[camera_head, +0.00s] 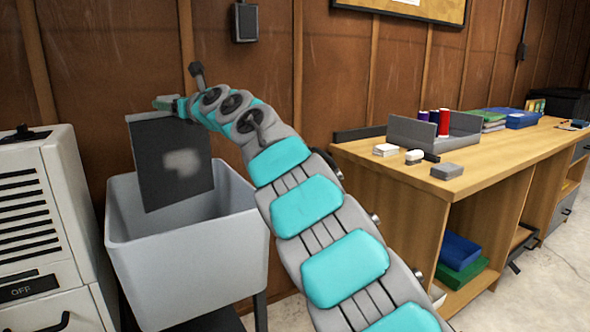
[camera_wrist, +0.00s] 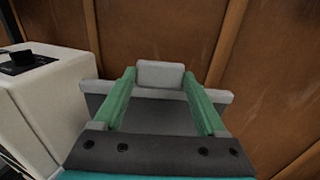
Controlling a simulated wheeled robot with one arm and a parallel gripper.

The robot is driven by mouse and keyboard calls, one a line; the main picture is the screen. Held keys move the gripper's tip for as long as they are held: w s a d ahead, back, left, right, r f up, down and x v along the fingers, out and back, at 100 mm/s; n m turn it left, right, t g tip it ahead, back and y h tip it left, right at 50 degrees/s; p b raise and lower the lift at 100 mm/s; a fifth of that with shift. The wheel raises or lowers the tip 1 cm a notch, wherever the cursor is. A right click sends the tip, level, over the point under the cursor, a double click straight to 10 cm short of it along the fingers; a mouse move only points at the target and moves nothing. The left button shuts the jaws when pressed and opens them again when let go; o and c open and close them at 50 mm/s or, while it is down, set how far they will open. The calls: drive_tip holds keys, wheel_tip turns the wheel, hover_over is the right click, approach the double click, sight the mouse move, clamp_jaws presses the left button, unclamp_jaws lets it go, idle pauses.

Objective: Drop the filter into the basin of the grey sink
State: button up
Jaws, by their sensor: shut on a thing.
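The filter is a thin dark panel (camera_head: 170,165) with a pale grey patch, hanging upright from my gripper (camera_head: 168,104). Its lower part is over the opening of the grey sink (camera_head: 187,268), and its upper part stands above the rim. In the wrist view my gripper (camera_wrist: 160,80) has two green fingers, with a light grey piece between their tips. I cannot tell whether the filter's lower edge touches the inside of the basin. The basin's floor is hidden.
A white machine (camera_head: 40,220) marked OFF stands close on the left of the sink. A wooden workbench (camera_head: 400,190) with spools, small blocks and folded cloths is on the right. A brown panelled wall (camera_head: 110,60) is close behind the sink.

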drive_tip(key=shift+f, duration=0.1)
drive_tip(key=o, duration=1.2)
drive_tip(key=b+v, duration=0.5)
drive_tip(key=v, duration=0.2)
drive_tip(key=shift+s+d+b, duration=0.2)
drive_tip(key=shift+d+b, duration=0.1)
